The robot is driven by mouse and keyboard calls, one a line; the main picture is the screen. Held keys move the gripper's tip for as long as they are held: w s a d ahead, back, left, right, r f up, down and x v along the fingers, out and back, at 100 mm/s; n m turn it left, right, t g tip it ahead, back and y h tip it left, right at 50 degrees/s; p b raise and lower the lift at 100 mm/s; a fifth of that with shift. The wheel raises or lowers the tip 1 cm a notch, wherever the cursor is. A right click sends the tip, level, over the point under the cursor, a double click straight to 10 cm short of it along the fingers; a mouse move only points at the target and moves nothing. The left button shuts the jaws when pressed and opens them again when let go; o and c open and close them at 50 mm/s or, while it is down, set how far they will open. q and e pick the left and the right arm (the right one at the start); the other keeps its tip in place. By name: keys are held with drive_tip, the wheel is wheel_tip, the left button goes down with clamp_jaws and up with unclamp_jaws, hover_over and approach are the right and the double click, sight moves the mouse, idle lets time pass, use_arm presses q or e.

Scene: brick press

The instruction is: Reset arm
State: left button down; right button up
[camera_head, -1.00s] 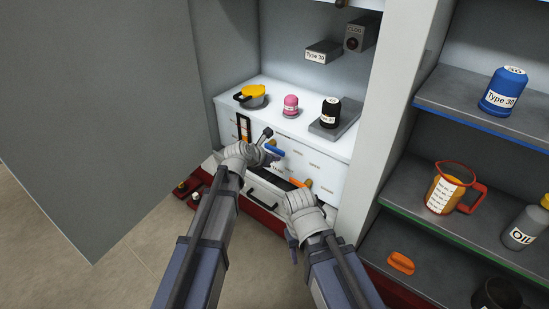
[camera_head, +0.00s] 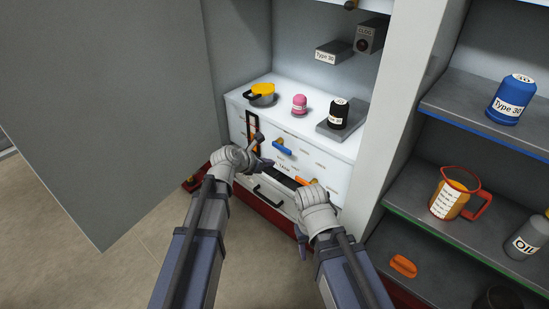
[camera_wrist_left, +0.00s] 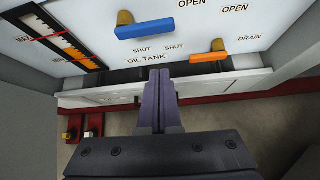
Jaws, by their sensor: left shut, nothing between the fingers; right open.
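My left gripper (camera_head: 262,165) is shut and empty in front of the white press front. In the left wrist view its dark fingers (camera_wrist_left: 160,88) are together, below the blue and orange handles in the picture. The blue handle (camera_head: 282,149) also shows in the left wrist view (camera_wrist_left: 144,31), apart from the fingers, above the oil tank label. The orange handle (camera_head: 304,182), partly hidden in the head view, lies fully in sight in the left wrist view (camera_wrist_left: 210,57). My right gripper (camera_head: 303,242) is open, low at the press front; part of it is hidden behind its own wrist.
A large grey panel (camera_head: 110,100) bounds the left. Shelves at right hold a blue container (camera_head: 510,100) and an orange-rimmed jug (camera_head: 449,194).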

use_arm(q)
drive_tip(key=shift+s+a+r, duration=0.3)
drive_tip(key=shift+s+r, duration=0.1)
drive_tip(key=s+d+m+g+y+p, duration=0.1)
drive_tip(key=s+d+m+g+p, duration=0.25)
drive_tip(key=s+m, duration=0.35)
drive_tip(key=s+d+m+g+y+p, duration=0.15)
drive_tip(key=s+m+p, duration=0.3)
drive_tip(key=m, duration=0.45)
drive_tip(key=s+a+r+m+g+y+p, duration=0.1)
drive_tip(key=s+r+m+g+y+p, duration=0.15)
drive_tip(key=s+m, duration=0.5)
drive_tip(key=s+r+m+g+y+p, duration=0.25)
drive_tip(key=s+m, duration=0.35)
drive_tip(key=m, duration=0.3)
wheel_tip(320, 180, up, 37)
drive_tip(key=t+p, duration=0.1)
drive_tip(key=p, duration=3.6)
drive_tip(key=shift+s+a+h+p, duration=0.15)
drive_tip(key=shift+s+h+p, duration=0.05)
drive_tip(key=shift+h+p, duration=0.2)
